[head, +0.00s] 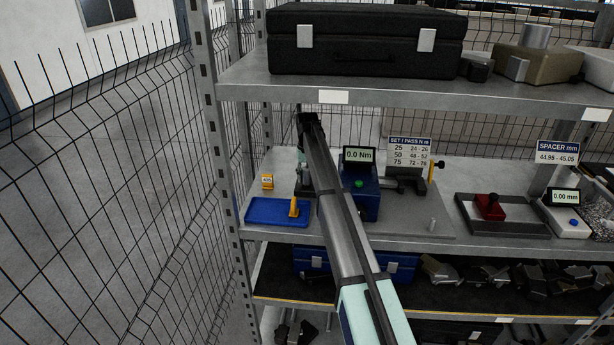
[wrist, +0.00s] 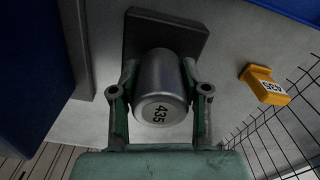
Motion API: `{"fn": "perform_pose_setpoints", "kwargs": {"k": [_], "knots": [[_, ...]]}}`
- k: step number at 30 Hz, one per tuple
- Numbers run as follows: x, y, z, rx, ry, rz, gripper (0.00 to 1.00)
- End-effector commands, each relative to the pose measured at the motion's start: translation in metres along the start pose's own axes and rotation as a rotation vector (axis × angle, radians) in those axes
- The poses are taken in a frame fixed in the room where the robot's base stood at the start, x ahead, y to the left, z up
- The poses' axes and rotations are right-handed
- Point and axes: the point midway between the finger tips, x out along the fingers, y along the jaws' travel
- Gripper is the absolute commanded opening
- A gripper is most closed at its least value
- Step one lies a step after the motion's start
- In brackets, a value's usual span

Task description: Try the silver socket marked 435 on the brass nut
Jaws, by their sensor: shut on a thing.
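The silver socket (wrist: 160,85) marked 435 sits between the two fingers of my gripper (wrist: 160,98) in the wrist view. The fingers press on it from both sides, and its marked end faces the camera. The socket's far end meets or overlaps a dark square plate (wrist: 196,33); I cannot tell whether it touches the plate. In the head view my gripper (head: 302,182) is low over the middle shelf, partly hidden by my arm, and the socket is not clear there. I cannot make out the brass nut in either view.
A yellow tag block (wrist: 264,84) marked 435 stands beside the plate. A blue tray (head: 262,217) holds an upright yellow piece (head: 294,207). A blue tester (head: 366,200) reading 0.0 Nm stands close right of my gripper. A wire fence (head: 120,190) is on the left.

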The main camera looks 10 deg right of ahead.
Motion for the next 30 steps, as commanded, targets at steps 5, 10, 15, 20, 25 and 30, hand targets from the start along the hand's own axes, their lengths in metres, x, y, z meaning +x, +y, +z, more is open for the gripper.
{"fn": "perform_pose_setpoints", "kwargs": {"k": [5, 10, 15, 20, 25, 30], "knots": [[0.0029, 0.0000, 0.0000, 0.000, 0.000, 0.000, 0.01], [0.0037, 0.0000, -0.0002, 0.000, 0.001, 0.000, 0.01], [0.0036, 0.0000, -0.0001, 0.000, 0.001, 0.000, 0.01], [0.0043, 0.0000, -0.0001, 0.000, 0.001, 0.000, 0.01], [0.0068, 0.0000, 0.0000, 0.000, 0.001, 0.000, 0.01], [0.0096, 0.0000, -0.0001, 0.000, 0.001, 0.000, 0.00]]}}
